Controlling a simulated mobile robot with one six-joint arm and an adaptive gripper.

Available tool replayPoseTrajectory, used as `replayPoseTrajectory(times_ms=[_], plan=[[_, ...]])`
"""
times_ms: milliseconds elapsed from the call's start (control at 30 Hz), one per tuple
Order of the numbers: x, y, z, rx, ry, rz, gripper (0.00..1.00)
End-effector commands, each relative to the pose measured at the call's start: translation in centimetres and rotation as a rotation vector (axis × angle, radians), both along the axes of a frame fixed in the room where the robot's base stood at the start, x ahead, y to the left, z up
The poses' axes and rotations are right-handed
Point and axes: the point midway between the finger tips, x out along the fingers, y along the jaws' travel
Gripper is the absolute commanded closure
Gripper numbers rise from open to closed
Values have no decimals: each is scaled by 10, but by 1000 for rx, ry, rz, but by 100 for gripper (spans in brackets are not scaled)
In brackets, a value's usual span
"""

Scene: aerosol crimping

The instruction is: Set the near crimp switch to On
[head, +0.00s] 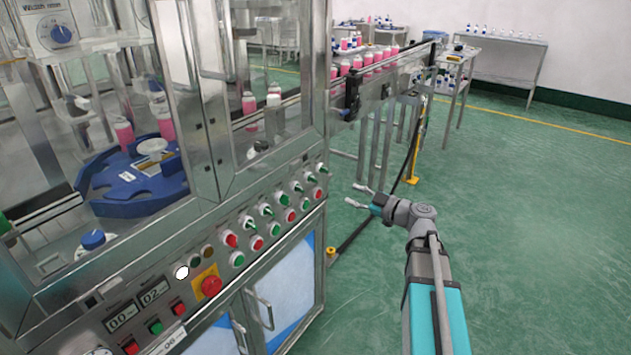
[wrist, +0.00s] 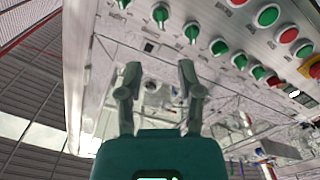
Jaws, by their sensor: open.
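The control panel (head: 215,262) on the machine's front carries a row of green rotary switches, one of them a green switch (head: 281,199) near the row's middle. The labels are too small to read, so I cannot tell which is the near crimp switch. In the wrist view, several green switches run along the top, among them one green switch (wrist: 160,15) above my gripper. My gripper (head: 357,195) is open and empty, to the right of the panel's right end and apart from it. Its two spread fingers also show in the wrist view (wrist: 160,72).
A red emergency button (head: 211,286) on a yellow plate and red and green push buttons sit on the same panel. Cabinet doors (head: 285,290) with handles are below. A conveyor (head: 385,68) with pink bottles stands behind my gripper. Green floor to the right is free.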

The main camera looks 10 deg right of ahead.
Motion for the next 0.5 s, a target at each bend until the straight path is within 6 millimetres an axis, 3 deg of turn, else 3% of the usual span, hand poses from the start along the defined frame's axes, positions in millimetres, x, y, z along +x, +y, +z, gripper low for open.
replayPoseTrajectory(times_ms=[500], plan=[[39, 38, 0, 0, 1, 3, 53]])
